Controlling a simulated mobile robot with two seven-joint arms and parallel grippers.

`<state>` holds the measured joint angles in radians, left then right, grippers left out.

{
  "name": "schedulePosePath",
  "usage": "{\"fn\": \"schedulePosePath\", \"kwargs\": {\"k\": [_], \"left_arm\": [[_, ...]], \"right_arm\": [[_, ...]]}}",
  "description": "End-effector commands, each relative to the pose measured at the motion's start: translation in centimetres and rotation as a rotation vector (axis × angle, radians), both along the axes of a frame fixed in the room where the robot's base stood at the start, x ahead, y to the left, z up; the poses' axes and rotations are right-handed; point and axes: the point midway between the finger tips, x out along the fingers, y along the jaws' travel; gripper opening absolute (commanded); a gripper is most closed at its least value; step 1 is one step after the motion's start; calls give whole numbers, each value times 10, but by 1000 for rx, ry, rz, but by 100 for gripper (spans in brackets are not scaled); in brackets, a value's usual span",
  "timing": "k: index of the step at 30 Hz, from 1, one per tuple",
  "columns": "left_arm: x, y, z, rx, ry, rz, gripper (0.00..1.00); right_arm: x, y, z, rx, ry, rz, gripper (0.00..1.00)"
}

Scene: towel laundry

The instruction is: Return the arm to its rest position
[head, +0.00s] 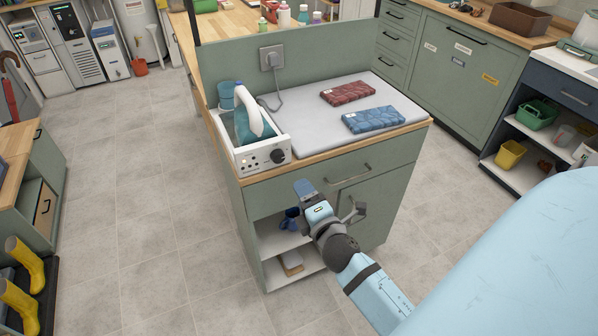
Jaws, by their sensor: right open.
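My right gripper (331,198) is open and empty in front of the green cabinet (340,180), beside its open lower shelves. Its light blue arm comes in from the lower right. A dark red folded towel (347,92) and a blue folded towel (373,119) lie apart on the pale grey pad (330,125) on top of the cabinet. The gripper is apart from both towels. My left gripper is not in view.
A teal and white iron (252,120) stands on a white unit (262,153) at the counter's left. The open shelf (283,238) holds a dark blue item. Yellow boots (22,275) stand at the lower left. The tiled floor (140,200) left of the cabinet is clear.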

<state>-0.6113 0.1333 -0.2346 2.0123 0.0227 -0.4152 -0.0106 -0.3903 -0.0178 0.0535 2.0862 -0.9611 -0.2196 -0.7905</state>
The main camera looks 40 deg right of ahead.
Motion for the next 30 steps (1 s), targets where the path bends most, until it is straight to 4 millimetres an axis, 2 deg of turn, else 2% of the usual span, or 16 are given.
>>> {"fn": "schedulePosePath", "kwargs": {"k": [16, 19, 23, 27, 30], "left_arm": [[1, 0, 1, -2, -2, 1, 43], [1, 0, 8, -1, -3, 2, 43], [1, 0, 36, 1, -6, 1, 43], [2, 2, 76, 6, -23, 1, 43], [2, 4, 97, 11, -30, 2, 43]], "right_arm": [[-1, 0, 0, 0, -1, 0, 63], [-3, 4, 1, 49, 7, 10, 63], [-18, 27, -5, 342, 55, 53, 63], [-54, 69, -24, 863, 181, 61, 63], [-86, 99, -39, 1206, 288, 14, 63]]}}
